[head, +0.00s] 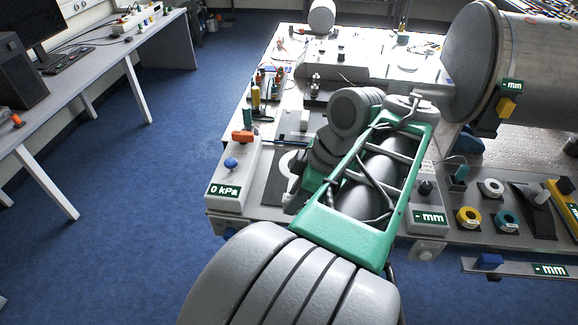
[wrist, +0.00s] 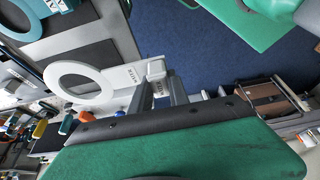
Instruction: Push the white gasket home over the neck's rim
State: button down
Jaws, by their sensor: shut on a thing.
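The white gasket (wrist: 103,88), a flat ring with a lettered tab, shows in the wrist view over grey and dark surfaces. My gripper (wrist: 167,84) is shut on its tab end, and the ring reaches out to the left of the fingers. In the head view my own arm hides the gripper and most of what lies below it. I cannot make out the neck's rim, or whether the gasket touches it.
A box reading 0 kPa (head: 226,192) with a blue knob stands left of my arm. Yellow (head: 467,218) and teal (head: 506,222) rings lie at the table's right front. Blue floor is clear left of the table.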

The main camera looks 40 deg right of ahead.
jog(key=w+d+f, duration=0.2)
jog(key=w+f, duration=0.1)
jog(key=w, duration=0.1)
jog(key=w+d+f, duration=0.2)
jog(key=w+f, duration=0.1)
jog(key=w, duration=0.1)
jog(key=w+d+f, duration=0.2)
jog(key=w+f, duration=0.1)
jog(key=w, duration=0.1)
jog(key=shift+w+d+f+p, duration=0.1)
jog(key=shift+d+f+p, duration=0.1)
jog(key=shift+f+p, duration=0.15)
notch_tip(320, 180, down, 3)
jog(key=shift+w+d+r, duration=0.1)
jog(key=shift+w+r, duration=0.05)
jog(key=shift+r, duration=0.05)
jog(key=shift+f, duration=0.35)
jog(key=c, duration=1.3)
grip_release()
jog(key=shift+o, duration=0.2)
jog(key=shift+r, duration=0.1)
